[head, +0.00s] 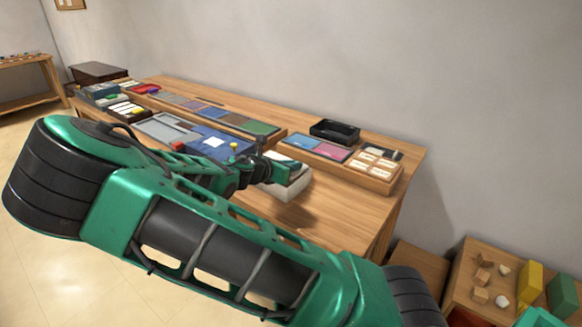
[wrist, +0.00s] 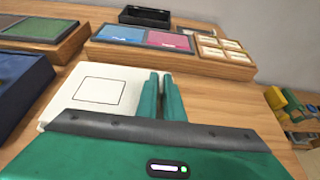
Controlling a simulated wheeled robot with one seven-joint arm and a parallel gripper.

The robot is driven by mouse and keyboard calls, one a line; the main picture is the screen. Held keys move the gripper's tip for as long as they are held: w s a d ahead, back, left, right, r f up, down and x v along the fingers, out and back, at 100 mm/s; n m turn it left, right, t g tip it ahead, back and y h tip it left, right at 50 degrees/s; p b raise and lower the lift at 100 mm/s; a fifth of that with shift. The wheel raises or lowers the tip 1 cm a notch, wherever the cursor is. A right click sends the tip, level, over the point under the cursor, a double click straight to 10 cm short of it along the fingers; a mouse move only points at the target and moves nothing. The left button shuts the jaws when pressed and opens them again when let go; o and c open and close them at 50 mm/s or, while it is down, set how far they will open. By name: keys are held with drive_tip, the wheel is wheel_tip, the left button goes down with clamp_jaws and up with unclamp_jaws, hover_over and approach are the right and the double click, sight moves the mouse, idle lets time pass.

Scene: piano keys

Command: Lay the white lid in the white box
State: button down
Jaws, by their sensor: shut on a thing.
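My gripper (wrist: 162,92) points down over the wooden table, its two green fingers close together. It is shut on a white piece that I take for the white lid (wrist: 100,92), a flat white panel with a thin dark square outline, left of the fingers in the wrist view. The gripped edge is hidden by the fingers. In the head view, a white block-like shape (head: 292,187) shows at my gripper (head: 268,172), partly behind my arm. I cannot tell there which part is lid and which is the white box, or whether they touch.
A wooden tray with blue and pink panels (wrist: 168,40) and small cards lies beyond the fingers. A black open tray (head: 335,131) stands at the back. The table's right front (head: 345,213) is bare.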

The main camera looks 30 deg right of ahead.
drive_tip(key=shift+f, duration=0.5)
idle(0.9)
idle(0.6)
drive_tip(key=c, duration=1.8)
unclamp_jaws()
drive_tip(key=shift+a, duration=0.1)
drive_tip(key=v, duration=1)
drive_tip(key=shift+a+r, duration=0.1)
drive_tip(key=shift+a, duration=0.15)
